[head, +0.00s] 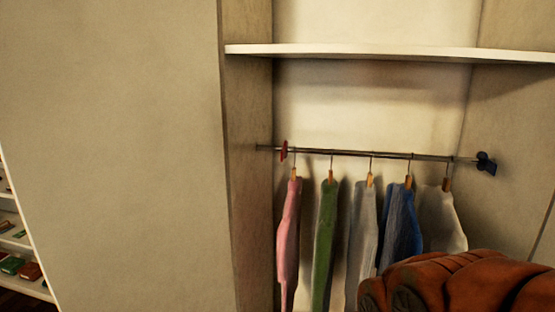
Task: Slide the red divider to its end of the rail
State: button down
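The red divider (283,151) is a small red disc on the metal rail (345,153). It sits near the rail's left end, a short way from the left wall of the closet, with a short bare piece of rail to its left. It is left of all the hanging clothes. A dark blue divider (486,163) is at the rail's right end, by the right wall. My gripper is not in view, so its fingers cannot be seen.
Several garments hang below the rail: pink (288,235), green (325,235), grey (362,240), blue (401,232) and pale (440,222). A white shelf (390,53) runs above. A bulky orange-brown shape (460,285) covers the lower right. A bookshelf (25,245) stands far left.

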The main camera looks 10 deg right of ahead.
aim_at(283, 155)
jog(key=u, duration=1.4)
jog(key=k, duration=0.35)
jog(key=u, duration=0.2)
